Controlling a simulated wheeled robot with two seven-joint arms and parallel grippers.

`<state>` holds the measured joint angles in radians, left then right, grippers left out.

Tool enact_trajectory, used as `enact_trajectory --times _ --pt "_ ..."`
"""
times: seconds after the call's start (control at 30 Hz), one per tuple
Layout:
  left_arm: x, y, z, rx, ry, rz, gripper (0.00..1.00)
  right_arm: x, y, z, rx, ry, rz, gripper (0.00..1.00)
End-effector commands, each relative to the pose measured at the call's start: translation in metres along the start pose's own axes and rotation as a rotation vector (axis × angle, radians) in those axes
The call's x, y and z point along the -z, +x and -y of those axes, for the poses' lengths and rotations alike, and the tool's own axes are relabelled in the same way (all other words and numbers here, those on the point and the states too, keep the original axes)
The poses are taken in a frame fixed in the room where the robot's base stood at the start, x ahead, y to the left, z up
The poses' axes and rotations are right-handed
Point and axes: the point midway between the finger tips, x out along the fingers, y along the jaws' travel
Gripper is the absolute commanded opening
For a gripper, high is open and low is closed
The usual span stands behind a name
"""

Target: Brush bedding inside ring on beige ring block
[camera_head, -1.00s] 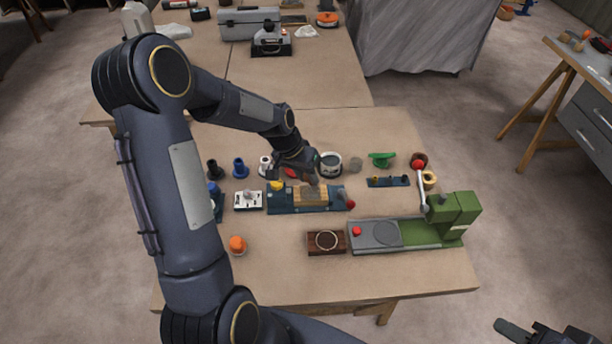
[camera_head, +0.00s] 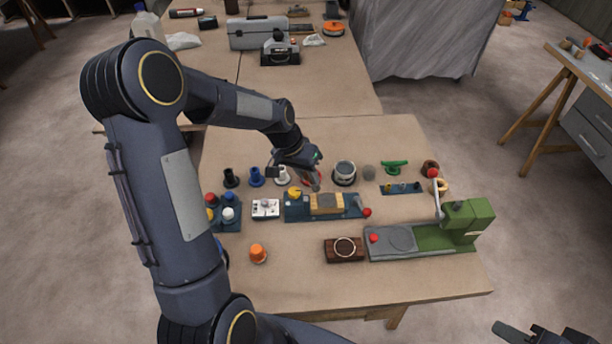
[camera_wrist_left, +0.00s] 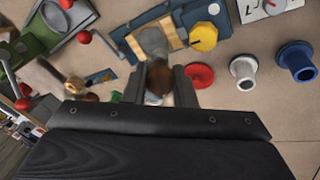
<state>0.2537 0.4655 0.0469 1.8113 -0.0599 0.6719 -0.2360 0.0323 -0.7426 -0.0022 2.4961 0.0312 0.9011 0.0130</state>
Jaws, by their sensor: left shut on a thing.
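The beige block (camera_head: 327,204) is held in a blue fixture (camera_head: 297,210) with a yellow knob and a red ball handle. In the left wrist view the block (camera_wrist_left: 176,32) carries a grey patch; its ring is not clear. My left gripper (camera_head: 315,184) is just behind the block, pointing down. It is shut on a brown-topped tool, likely the brush (camera_wrist_left: 157,78), whose lower end is blurred. Whether it touches the block cannot be told. My right gripper (camera_head: 540,333) is partly in view at the bottom right, away from the table, its jaws unclear.
A dark brown block with a pale ring (camera_head: 344,250) and a green press (camera_head: 455,230) stand at the front right. A grey tin (camera_head: 344,173) and a red disc (camera_wrist_left: 199,76) are near the gripper. Blue (camera_head: 256,176) and white spools stand left.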

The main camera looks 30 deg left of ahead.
Motion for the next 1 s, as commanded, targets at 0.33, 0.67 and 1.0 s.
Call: enact_trajectory --times 0.33,0.67,1.0 --pt "0.009 -0.029 -0.012 0.000 0.001 -0.002 0.01 0.009 -0.018 0.009 0.000 0.000 0.000 0.36" --pt "0.009 -0.031 -0.013 0.000 0.001 -0.001 0.01 0.009 -0.019 0.009 0.000 0.000 0.000 0.36" --pt "0.009 -0.030 -0.013 0.000 0.001 -0.001 0.01 0.009 -0.019 0.009 0.000 0.000 0.000 0.36"
